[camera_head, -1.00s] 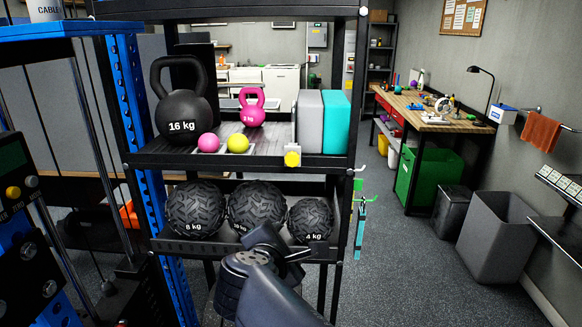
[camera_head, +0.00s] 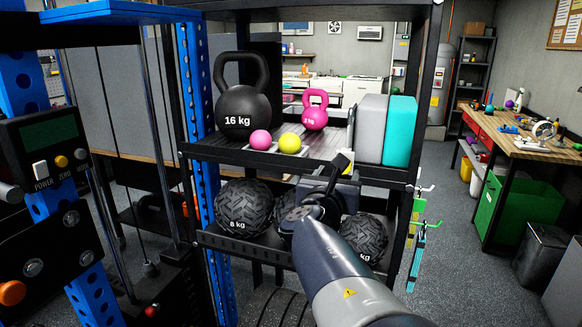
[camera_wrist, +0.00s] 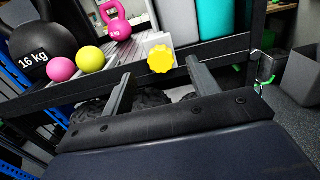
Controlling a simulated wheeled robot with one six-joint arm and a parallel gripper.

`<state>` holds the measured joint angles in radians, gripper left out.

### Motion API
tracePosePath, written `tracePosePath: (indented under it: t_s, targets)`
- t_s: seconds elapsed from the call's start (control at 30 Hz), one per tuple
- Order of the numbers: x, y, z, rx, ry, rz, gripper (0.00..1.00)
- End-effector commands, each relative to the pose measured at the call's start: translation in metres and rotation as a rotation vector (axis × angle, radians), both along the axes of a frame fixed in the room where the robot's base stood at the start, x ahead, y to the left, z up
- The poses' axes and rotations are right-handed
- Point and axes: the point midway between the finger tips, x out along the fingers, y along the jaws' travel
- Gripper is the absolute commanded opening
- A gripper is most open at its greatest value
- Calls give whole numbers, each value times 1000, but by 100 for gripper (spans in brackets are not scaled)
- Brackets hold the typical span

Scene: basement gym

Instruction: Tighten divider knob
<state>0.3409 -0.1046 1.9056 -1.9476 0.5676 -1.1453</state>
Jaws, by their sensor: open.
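The yellow, scalloped divider knob (camera_wrist: 160,59) sits on a pale block (camera_wrist: 156,40) at the shelf's front edge in the wrist view. In the head view my arm and gripper mostly cover the knob. My gripper (camera_wrist: 158,72) is open and empty. In the wrist view its two fingers point toward the shelf edge, with the knob showing in the gap between them, a little nearer the right fingertip. I see no contact with the knob. My gripper also shows in the head view (camera_head: 334,172), in front of the shelf edge.
The shelf (camera_head: 225,155) holds a black kettlebell (camera_head: 243,112), a pink kettlebell (camera_head: 315,112), pink (camera_head: 260,140) and yellow (camera_head: 290,143) balls, and grey (camera_head: 369,130) and teal (camera_head: 401,132) blocks. Textured balls (camera_head: 242,207) lie below. Hooks with hanging bands (camera_head: 417,240) are at right.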

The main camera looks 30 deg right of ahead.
Motion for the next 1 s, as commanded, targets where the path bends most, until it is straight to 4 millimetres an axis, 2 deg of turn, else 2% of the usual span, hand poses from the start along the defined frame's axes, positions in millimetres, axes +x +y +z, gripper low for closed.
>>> tracePosePath:
  t_s: [0.1,0.3,0.73,1.0]
  targets:
    - [13,-16,-1,0,3,-3,57]
    - [27,-32,0,1,0,-1,57]
    - [32,-37,0,1,-2,1,57]
    - [32,-37,0,1,-2,1,35]
